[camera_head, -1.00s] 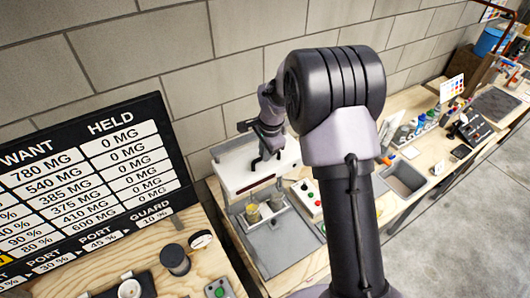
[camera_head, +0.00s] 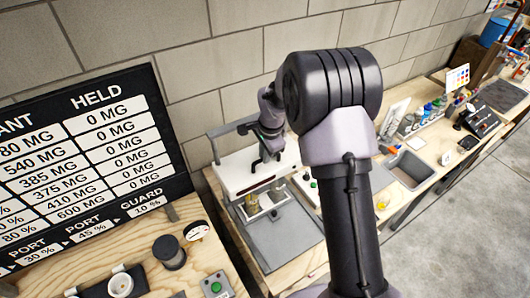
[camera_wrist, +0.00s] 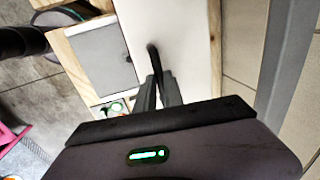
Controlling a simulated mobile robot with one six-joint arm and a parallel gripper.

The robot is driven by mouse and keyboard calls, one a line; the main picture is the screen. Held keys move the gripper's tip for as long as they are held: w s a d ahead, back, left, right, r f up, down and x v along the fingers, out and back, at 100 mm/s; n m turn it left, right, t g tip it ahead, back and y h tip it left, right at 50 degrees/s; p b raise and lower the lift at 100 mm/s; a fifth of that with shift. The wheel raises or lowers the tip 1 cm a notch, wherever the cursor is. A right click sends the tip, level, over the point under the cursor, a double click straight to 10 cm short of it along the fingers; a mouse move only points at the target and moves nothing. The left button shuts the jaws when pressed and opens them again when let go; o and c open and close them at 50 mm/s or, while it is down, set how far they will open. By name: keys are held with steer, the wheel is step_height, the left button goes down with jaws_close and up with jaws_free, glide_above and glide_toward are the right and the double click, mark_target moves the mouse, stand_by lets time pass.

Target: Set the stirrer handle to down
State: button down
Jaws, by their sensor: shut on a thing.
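The stirrer (camera_head: 240,172) is a white-fronted unit on the bench against the block wall, left of my arm in the head view. Its handle (camera_wrist: 152,56) is a thin dark bar in the wrist view, in front of the white panel. My gripper (camera_wrist: 159,92) is shut on the handle, with its fingers close together around the bar. In the head view my gripper (camera_head: 267,150) is at the white front, where a small dark part of the handle shows below it. The fingers and wrist hide most of the handle.
Two small cups, one amber (camera_head: 252,204), stand below the stirrer above a grey plate (camera_head: 282,238). A black readings board (camera_head: 90,160) stands at left. A sink (camera_head: 410,170) and several bottles lie right of my arm, which hides part of the bench.

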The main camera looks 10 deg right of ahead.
mark_target(264, 167)
step_height(264, 167, down, 3)
steer(key=shift+f+b, duration=0.15)
steer(key=shift+b, duration=0.5)
steer(key=shift+s, duration=0.1)
steer(key=c, duration=1.5)
jaws_free()
steer(key=shift+o, duration=0.2)
steer(key=shift+r, duration=0.2)
steer(key=s+d+r+p, duration=0.1)
steer(key=s+r+p, duration=0.1)
steer(key=r, duration=1.5)
steer(key=shift+s, duration=0.55)
